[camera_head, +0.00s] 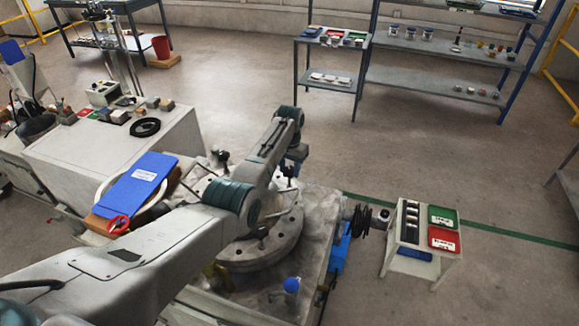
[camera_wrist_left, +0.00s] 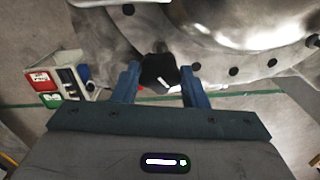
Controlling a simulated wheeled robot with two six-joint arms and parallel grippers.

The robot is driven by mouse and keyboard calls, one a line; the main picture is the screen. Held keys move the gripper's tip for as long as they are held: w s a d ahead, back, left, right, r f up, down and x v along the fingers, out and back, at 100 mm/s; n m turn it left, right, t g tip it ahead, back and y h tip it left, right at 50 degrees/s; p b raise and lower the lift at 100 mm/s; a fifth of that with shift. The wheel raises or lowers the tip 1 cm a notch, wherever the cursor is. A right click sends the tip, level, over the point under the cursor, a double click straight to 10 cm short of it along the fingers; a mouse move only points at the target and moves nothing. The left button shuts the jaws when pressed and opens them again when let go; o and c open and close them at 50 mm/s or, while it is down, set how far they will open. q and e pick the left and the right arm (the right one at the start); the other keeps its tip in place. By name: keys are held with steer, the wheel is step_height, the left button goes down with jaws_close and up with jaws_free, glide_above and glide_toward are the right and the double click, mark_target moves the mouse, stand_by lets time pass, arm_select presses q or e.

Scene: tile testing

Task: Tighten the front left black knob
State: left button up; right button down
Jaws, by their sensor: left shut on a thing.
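A round grey metal plate (camera_head: 275,240) with holes around its rim sits on a stained machine table (camera_head: 320,215). My left gripper (camera_head: 292,163) reaches down at the far right side of this plate. In the left wrist view, my left gripper (camera_wrist_left: 160,82) is shut on a black knob (camera_wrist_left: 159,68), with one blue finger on each side of it. Another black knob (camera_head: 223,155) stands at the far left of the plate. My left arm hides part of the plate and table. My right gripper is not in view.
A small stand (camera_head: 411,225) with a green and a red tray is at the right. A blue folder (camera_head: 135,185) lies on the left. A blue ball-shaped knob (camera_head: 291,285) is near the front. Shelves (camera_head: 440,50) stand behind open floor.

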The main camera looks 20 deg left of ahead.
arm_select(q)
steer(key=m+p, duration=0.1)
steer(key=m, duration=0.2)
steer(key=shift+r+m, duration=0.1)
steer(key=shift+m, duration=0.2)
steer(key=m+p, duration=0.1)
steer(key=m, duration=0.3)
steer(key=shift+m, duration=0.3)
steer(key=m, duration=0.4)
steer(key=shift+m+p, duration=0.4)
steer(key=shift+m, duration=1.5)
steer(key=shift+w, duration=0.1)
steer(key=o, duration=1)
steer(key=shift+r, duration=0.4)
step_height(320, 180, up, 10)
steer(key=shift+f+b, duration=0.1)
steer(key=shift+b, duration=0.6)
